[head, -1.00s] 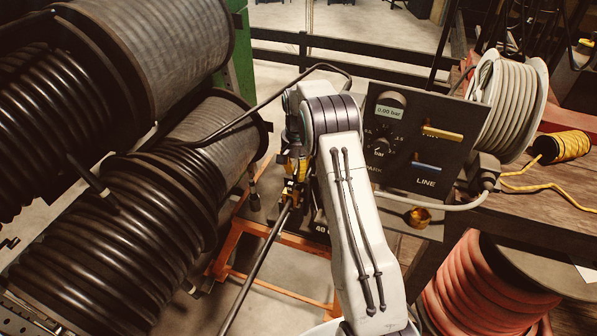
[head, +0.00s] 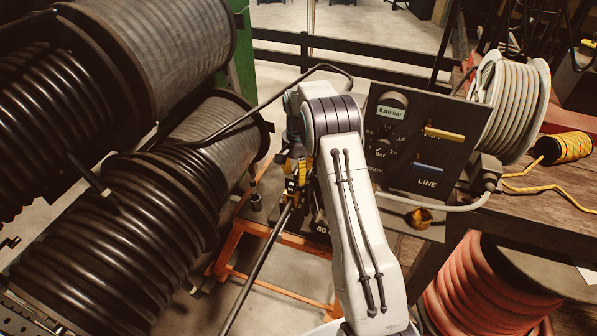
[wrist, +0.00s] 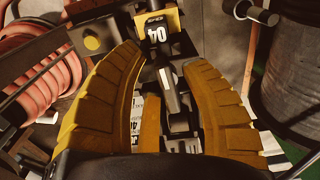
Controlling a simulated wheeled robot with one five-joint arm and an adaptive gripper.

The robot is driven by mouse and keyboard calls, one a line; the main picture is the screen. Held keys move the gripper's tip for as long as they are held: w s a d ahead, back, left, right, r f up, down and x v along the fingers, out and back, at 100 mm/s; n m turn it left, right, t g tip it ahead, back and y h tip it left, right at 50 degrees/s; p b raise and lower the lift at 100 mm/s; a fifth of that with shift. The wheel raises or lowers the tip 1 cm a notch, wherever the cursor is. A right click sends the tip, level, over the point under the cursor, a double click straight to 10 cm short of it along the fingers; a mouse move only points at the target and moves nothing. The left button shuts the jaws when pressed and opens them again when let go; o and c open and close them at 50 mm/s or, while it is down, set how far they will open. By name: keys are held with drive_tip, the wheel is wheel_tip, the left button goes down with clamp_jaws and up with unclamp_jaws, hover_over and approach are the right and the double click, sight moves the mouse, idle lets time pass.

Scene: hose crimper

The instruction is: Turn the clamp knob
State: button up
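My gripper (wrist: 163,57) has two curved yellow fingers, with a clear gap between their tips in the wrist view. Between them stand dark metal parts of the crimper (wrist: 176,100) and a short upright yellow-orange piece (wrist: 151,122). I cannot tell whether a finger touches any of these. The crimper bears a yellow plate with a dark number label (wrist: 156,24). I cannot single out the clamp knob with certainty. In the head view my gripper (head: 292,172) is low over the crimper, left of my white forearm, which hides part of it.
The dark control panel (head: 405,178) with a bar display, a dial and yellow and blue handles stands right of my arm. Large black hose reels (head: 130,220) crowd the left. An orange frame (head: 232,245) is below. A white hose reel (head: 512,105) stands on the bench.

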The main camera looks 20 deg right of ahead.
drive_tip(key=shift+o, duration=0.5)
drive_tip(key=shift+r, duration=0.1)
drive_tip(key=shift+w+r, duration=0.1)
drive_tip(key=shift+r, duration=0.1)
wheel_tip(320, 180, up, 12)
drive_tip(key=shift+f, duration=0.25)
drive_tip(key=shift+f, duration=0.1)
drive_tip(key=f+p, duration=0.2)
drive_tip(key=f, duration=0.1)
drive_tip(key=d+f+p, duration=0.1)
drive_tip(key=shift+w+f, duration=0.2)
drive_tip(key=shift+w, duration=0.2)
drive_tip(key=shift+f+p, duration=0.5)
drive_tip(key=shift+f, duration=3.2)
drive_tip(key=shift+c, duration=0.4)
clamp_jaws()
